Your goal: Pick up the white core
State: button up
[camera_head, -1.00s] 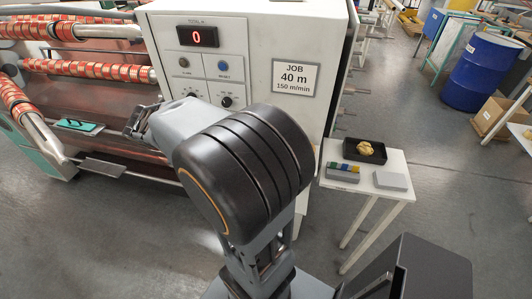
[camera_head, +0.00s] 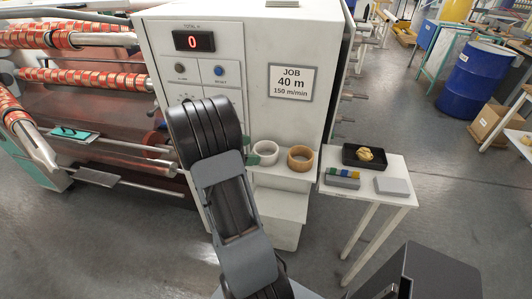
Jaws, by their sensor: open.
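The white core (camera_head: 265,153) is a white ring lying flat on a white shelf (camera_head: 286,181) at the front of the machine cabinet. A brown core (camera_head: 300,158) lies to its right on the same shelf, a small gap apart. A small dark green piece (camera_head: 253,160) shows at the left of the white core; I cannot tell what it is. My arm rises left of the shelf, and my gripper does not show, so its place relative to the white core cannot be seen.
The control cabinet (camera_head: 285,105) stands behind the shelf, its display reading 0. A small white table (camera_head: 370,192) at right holds a black tray (camera_head: 352,155), a coloured block (camera_head: 342,178) and a grey block (camera_head: 393,187). Red-and-white rolls (camera_head: 95,78) are at left.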

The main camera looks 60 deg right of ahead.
aim_at(264, 150)
jog(key=shift+p+x, duration=0.8)
jog(key=shift+x, duration=2.15)
jog(key=shift+w, duration=0.1)
jog(key=shift+c, duration=0.2)
jog(key=c, duration=0.5)
